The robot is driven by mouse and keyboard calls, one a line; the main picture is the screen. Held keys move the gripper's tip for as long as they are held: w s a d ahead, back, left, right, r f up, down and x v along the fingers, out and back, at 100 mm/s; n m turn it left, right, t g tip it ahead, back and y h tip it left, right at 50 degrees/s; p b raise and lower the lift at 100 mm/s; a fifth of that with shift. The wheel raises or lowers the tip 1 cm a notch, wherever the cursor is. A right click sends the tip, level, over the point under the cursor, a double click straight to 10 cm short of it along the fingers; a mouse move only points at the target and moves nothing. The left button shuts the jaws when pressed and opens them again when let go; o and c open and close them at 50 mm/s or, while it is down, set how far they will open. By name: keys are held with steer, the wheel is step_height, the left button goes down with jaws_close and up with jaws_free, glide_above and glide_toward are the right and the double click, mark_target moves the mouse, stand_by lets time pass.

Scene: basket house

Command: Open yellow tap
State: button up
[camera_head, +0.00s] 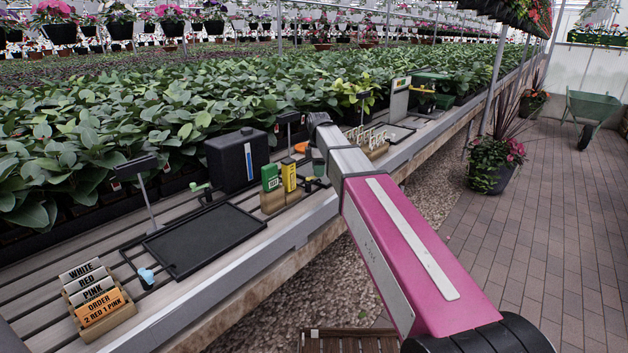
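I cannot make out a yellow tap in the head view. A black tank (237,158) with a blue-and-white strip stands on the bench, and a green tap (201,188) sticks out at its lower left. A small orange item (301,147) lies on the bench right of the tank, partly behind the far end of my arm; its kind is unclear. My pink and grey arm reaches over the bench edge, its far end right of the green and yellow packets. The gripper fingers are too small or hidden to read.
A wooden holder with a green packet (270,178) and a yellow packet (289,177) stands near my arm's end. A black tray (205,238) lies nearer, with a wooden label box (107,325) at lower left. Plants fill the back. The paved aisle (560,230) is right.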

steer(key=shift+w, duration=0.7)
steer(key=shift+s, duration=0.35)
step_height(320, 180, up, 7)
stand_by(1.3)
